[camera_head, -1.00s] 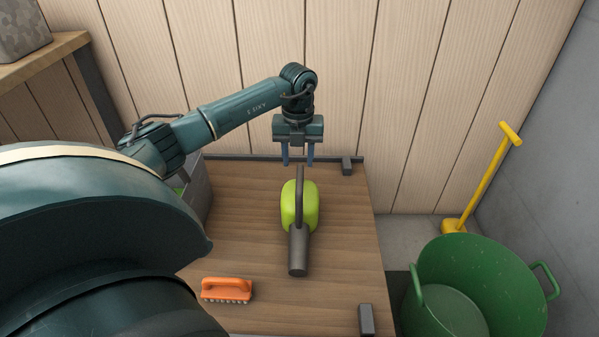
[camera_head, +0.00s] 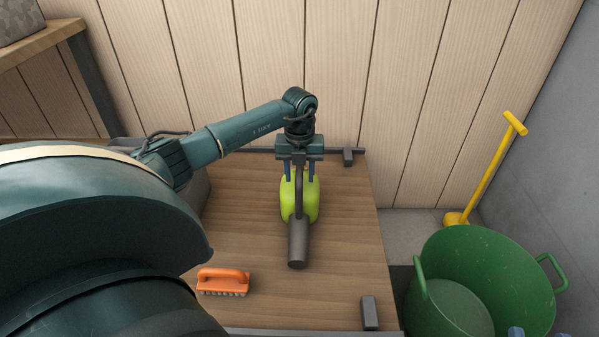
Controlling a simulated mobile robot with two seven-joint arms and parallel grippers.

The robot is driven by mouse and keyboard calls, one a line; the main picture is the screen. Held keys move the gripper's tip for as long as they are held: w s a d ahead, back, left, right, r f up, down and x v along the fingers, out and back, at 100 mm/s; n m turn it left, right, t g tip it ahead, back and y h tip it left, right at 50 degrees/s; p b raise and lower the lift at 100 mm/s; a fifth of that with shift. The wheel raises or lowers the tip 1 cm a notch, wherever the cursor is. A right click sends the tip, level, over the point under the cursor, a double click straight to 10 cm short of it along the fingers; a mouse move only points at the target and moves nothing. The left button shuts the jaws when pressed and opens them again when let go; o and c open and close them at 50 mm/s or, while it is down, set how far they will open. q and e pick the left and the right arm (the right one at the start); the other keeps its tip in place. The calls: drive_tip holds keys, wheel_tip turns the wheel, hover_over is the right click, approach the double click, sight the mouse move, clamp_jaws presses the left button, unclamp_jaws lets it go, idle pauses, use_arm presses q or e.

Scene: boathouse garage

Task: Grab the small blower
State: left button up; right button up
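The small blower (camera_head: 297,240) lies on the wooden table, with a lime-green body, a dark handle along its top and a dark nozzle pointing toward me. My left gripper (camera_head: 300,177) points down over the far part of the blower. Its two blue fingers are apart, one on each side of the handle, and I see no clear contact. Two blue tips at the bottom right edge look like my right gripper (camera_head: 537,333), apart and with nothing visible between them; the rest of it is out of frame.
An orange brush (camera_head: 223,281) lies on the table (camera_head: 345,240) at front left. Dark blocks (camera_head: 369,313) stand at its right corners. A green tub (camera_head: 485,285) and a yellow-handled tool (camera_head: 487,175) stand to the right. A plank wall closes the back.

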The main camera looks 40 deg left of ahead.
use_arm(q)
clamp_jaws()
idle(1.2)
drive_tip(key=shift+w+r, duration=0.1)
drive_tip(key=shift+r, duration=0.15)
